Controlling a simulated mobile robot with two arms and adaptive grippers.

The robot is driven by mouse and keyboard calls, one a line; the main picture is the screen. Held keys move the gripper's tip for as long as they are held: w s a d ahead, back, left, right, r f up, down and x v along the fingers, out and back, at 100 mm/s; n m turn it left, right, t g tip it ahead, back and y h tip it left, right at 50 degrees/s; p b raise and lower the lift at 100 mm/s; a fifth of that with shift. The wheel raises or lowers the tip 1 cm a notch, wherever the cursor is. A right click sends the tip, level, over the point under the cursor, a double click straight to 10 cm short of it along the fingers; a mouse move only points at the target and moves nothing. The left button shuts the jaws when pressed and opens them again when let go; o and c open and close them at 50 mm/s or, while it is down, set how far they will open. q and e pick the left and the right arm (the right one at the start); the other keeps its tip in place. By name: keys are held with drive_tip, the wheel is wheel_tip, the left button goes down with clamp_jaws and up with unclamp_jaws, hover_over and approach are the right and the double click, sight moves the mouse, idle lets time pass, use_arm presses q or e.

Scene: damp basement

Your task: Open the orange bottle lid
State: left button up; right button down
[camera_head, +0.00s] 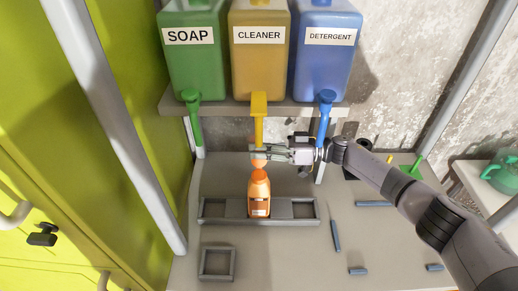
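The orange bottle (259,197) stands upright in the middle of a grey tray (300,222) on the bench, with a label on its front. Its orange top (259,174) shows just below my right gripper (257,153). That gripper comes in from the right, level, with its fingers over the bottle and beneath the yellow spout. An orange piece (258,163) shows right under the fingers; I cannot tell whether they grip it or whether it is apart from the bottle. My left gripper is not in view.
Green soap (196,65), yellow cleaner (259,65) and blue detergent (327,65) containers stand on a shelf (222,108), spouts hanging close to my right gripper. A small square frame (217,264) and several blue-grey sticks (336,235) lie on the bench.

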drive_tip(key=c, duration=1.8)
unclamp_jaws()
drive_tip(key=d, duration=1.2)
drive_tip(key=shift+f, duration=0.1)
